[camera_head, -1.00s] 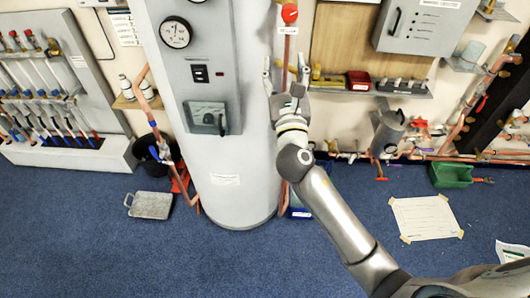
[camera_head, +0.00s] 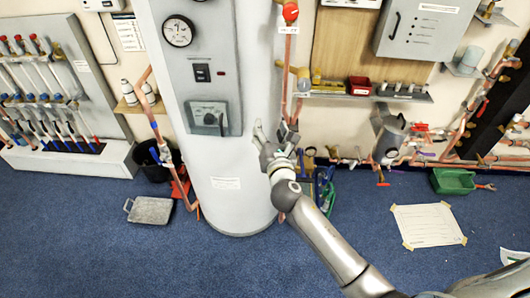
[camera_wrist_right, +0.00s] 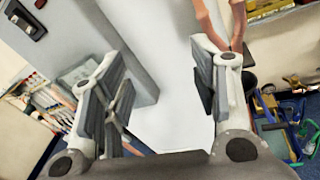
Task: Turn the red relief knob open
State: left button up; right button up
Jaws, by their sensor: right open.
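The red relief knob (camera_head: 290,12) sits at the top of the head view on a copper pipe beside the white cylinder, with a small label below it. My right gripper (camera_head: 272,132) is well below the knob, in front of the cylinder's right edge and the copper pipes. Its fingers are spread and hold nothing. In the right wrist view my right gripper (camera_wrist_right: 160,95) is open, with the white cylinder (camera_wrist_right: 165,50) between its fingers. The knob does not show in that view. My left gripper is not in view.
A shelf (camera_head: 370,95) with a red bin (camera_head: 360,85) stands right of the pipes. A blue-and-green tool carrier (camera_head: 322,188) is on the floor behind my right arm. A grey control panel (camera_head: 205,65) is on the cylinder.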

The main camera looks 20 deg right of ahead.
notch_tip(320, 180, down, 6)
jog(key=s+m+g, duration=0.1)
jog(key=shift+a+b, duration=0.3)
jog(key=shift+a, duration=0.15)
jog(key=shift+f, duration=0.1)
